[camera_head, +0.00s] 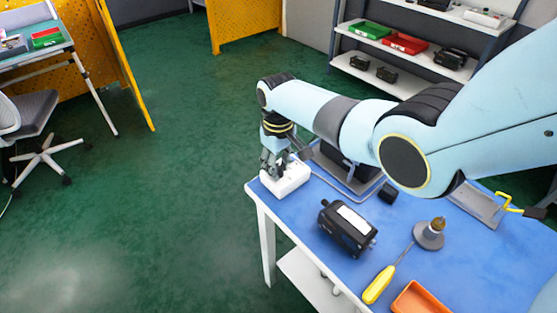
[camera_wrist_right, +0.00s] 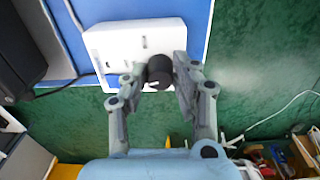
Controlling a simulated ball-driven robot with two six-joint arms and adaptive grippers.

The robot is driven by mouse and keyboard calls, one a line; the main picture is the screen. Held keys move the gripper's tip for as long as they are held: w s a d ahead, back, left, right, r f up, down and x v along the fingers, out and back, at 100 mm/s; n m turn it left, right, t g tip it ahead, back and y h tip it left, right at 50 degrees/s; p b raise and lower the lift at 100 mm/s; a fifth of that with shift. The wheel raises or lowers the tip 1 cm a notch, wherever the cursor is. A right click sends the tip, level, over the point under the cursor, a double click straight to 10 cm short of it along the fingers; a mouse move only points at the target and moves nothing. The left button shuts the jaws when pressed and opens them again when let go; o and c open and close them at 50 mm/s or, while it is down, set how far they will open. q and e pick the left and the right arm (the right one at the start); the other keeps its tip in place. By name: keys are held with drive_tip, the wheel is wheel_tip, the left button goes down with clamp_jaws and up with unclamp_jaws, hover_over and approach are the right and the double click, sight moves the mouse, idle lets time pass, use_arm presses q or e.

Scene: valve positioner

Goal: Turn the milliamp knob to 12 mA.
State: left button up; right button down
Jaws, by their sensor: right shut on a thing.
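The milliamp knob (camera_wrist_right: 159,71) is a dark round knob on a white box (camera_wrist_right: 107,42). In the right wrist view it sits between the fingers of my right gripper (camera_wrist_right: 160,78), which is shut on it. In the head view my right gripper (camera_head: 273,167) points down onto the white box (camera_head: 289,184) at the table's left corner, and the knob is hidden there. I cannot read any scale or pointer on the box. My left gripper is not in view.
The blue table (camera_head: 300,218) carries a black valve positioner (camera_head: 347,228), a screwdriver with a yellow handle (camera_head: 378,285), a grey round base with a brass fitting (camera_head: 429,234) and an orange tray (camera_head: 416,299). A dark device stands behind the white box. Green floor lies open at left.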

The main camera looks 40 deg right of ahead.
drive_tip(key=shift+w+r+m+p, duration=0.1)
drive_tip(key=shift+m+p, duration=0.3)
drive_tip(key=shift+m, duration=1.1)
drive_tip(key=c, duration=1)
unclamp_jaws()
drive_tip(key=shift+c, duration=0.2)
wheel_tip(320, 180, up, 12)
